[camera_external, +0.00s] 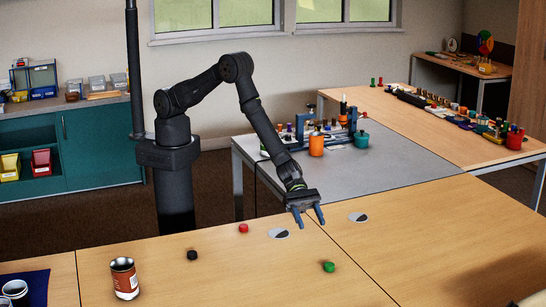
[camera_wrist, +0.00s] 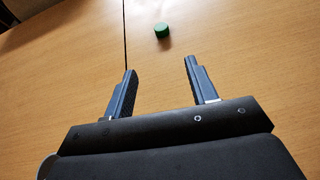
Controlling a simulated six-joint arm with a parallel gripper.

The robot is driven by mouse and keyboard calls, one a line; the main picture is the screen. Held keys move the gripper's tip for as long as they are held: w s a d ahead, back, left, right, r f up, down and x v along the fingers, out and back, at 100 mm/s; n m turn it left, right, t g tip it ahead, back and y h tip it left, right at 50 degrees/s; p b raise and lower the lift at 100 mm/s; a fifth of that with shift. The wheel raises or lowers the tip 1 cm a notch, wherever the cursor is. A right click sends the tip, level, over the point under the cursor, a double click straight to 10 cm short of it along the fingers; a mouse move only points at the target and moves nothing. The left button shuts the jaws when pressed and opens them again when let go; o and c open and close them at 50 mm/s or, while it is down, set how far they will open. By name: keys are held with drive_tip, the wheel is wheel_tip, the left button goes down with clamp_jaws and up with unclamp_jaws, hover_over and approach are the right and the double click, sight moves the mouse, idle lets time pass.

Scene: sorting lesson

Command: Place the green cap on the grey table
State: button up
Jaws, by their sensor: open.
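The green cap (camera_external: 328,266) lies on the light wooden table at the front right of the arm. It also shows in the wrist view (camera_wrist: 161,30), beyond my fingertips and just right of the table seam. My gripper (camera_external: 309,217) is open and empty, pointing down over the wooden table, behind the cap and a little left of it. The gripper's two blue-grey fingers show in the wrist view (camera_wrist: 160,72) with bare wood between them. The grey table (camera_external: 385,162) stands behind my gripper, between wooden tables.
A red cap (camera_external: 243,228), a black cap (camera_external: 192,255) and an orange can (camera_external: 125,278) stand on the wooden table. Two grey-and-black discs lie beside my gripper, one left (camera_external: 279,233), one right (camera_external: 358,217). A blue rack (camera_external: 325,133) and jars occupy the grey table's back; its front is clear.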

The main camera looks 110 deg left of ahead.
drive_tip(key=shift+v, duration=0.85)
approach(328, 263)
drive_tip(key=shift+w+d+f, duration=0.4)
drive_tip(key=shift+w+f, duration=0.2)
drive_tip(key=shift+f, duration=0.1)
drive_tip(key=shift+r+x, duration=0.15)
drive_tip(key=shift+x, duration=1.4)
drive_tip(key=shift+r+x, duration=0.15)
drive_tip(key=shift+x, duration=1.45)
drive_tip(key=shift+d, duration=0.15)
drive_tip(key=c, duration=1.1)
clamp_jaws()
